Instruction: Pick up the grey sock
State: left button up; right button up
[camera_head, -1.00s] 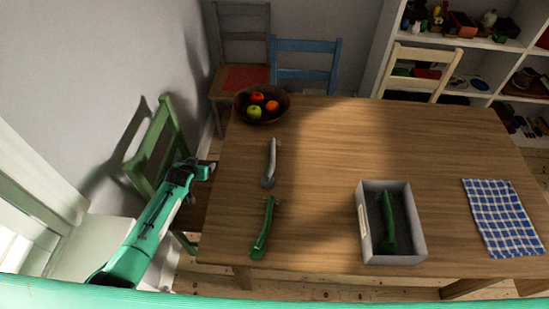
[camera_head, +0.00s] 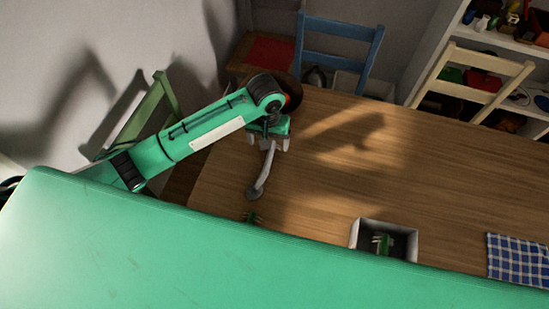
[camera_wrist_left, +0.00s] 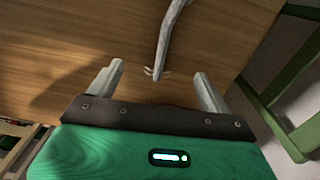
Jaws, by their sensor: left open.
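My left gripper (camera_head: 268,145) is open above that far end. In the left wrist view the sock (camera_wrist_left: 167,38) runs down from the top edge, and its thin pronged end lies just ahead of the gap between the open fingers (camera_wrist_left: 158,73). The fingers do not touch it. My right gripper is not in view.
A dark bowl (camera_head: 283,87) with fruit is partly hidden behind my arm. A green item (camera_head: 253,218) lies nearer me, mostly covered by my body. A grey-white box (camera_head: 369,235) holding something green and a blue checked cloth (camera_head: 519,259) are right. The table's middle is clear.

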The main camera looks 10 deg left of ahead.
aim_at(267, 165)
pick_arm(q)
notch_tip(267, 165, down, 8)
jog(key=shift+s+r+p, duration=0.1)
jog(key=shift+r+p, duration=0.05)
jog(key=shift+p, duration=0.4)
jog(key=shift+f, duration=0.45)
jog(key=f, duration=0.1)
jog(key=f+p, duration=0.1)
jog(key=f, duration=0.2)
jog(key=shift+a+f+p, duration=0.1)
jog(key=shift+a+p, duration=0.25)
jog(key=shift+f, duration=0.35)
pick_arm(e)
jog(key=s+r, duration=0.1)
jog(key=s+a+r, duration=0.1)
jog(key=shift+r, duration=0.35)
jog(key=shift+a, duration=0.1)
pick_arm(q)
jog(key=c, duration=1.1)
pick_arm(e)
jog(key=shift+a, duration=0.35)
